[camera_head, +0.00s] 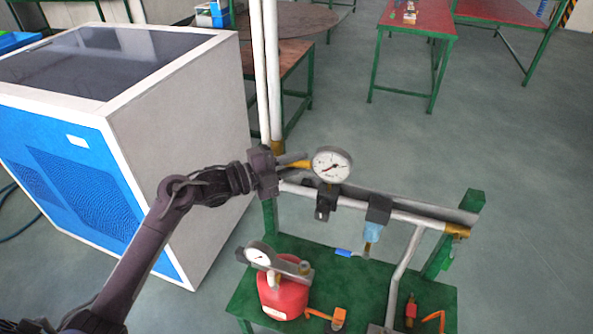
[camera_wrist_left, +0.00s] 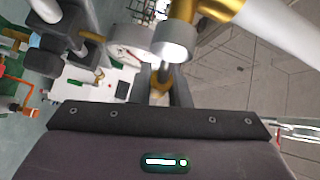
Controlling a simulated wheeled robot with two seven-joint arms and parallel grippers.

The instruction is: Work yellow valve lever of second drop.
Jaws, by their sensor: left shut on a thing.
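My left gripper (camera_head: 278,168) reaches in from the left to the pipe rack, beside the pair of white upright pipes (camera_head: 265,65). It is shut on a yellow lever (camera_head: 299,163), whose end sticks out from the jaws toward the round pressure gauge (camera_head: 332,164). The jaws hide the rest of the lever and its valve. In the left wrist view, a small yellowish part (camera_wrist_left: 161,84) shows just beyond the dark gripper body, below a brass fitting (camera_wrist_left: 222,8) on a white pipe. My right gripper is not in view.
A horizontal pipe (camera_head: 408,217) carries a black fitting (camera_head: 326,202) and a blue-tipped regulator (camera_head: 373,231). Below is a green bench (camera_head: 345,285) with a red tank (camera_head: 284,297) and orange-handled valves. Open floor lies behind.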

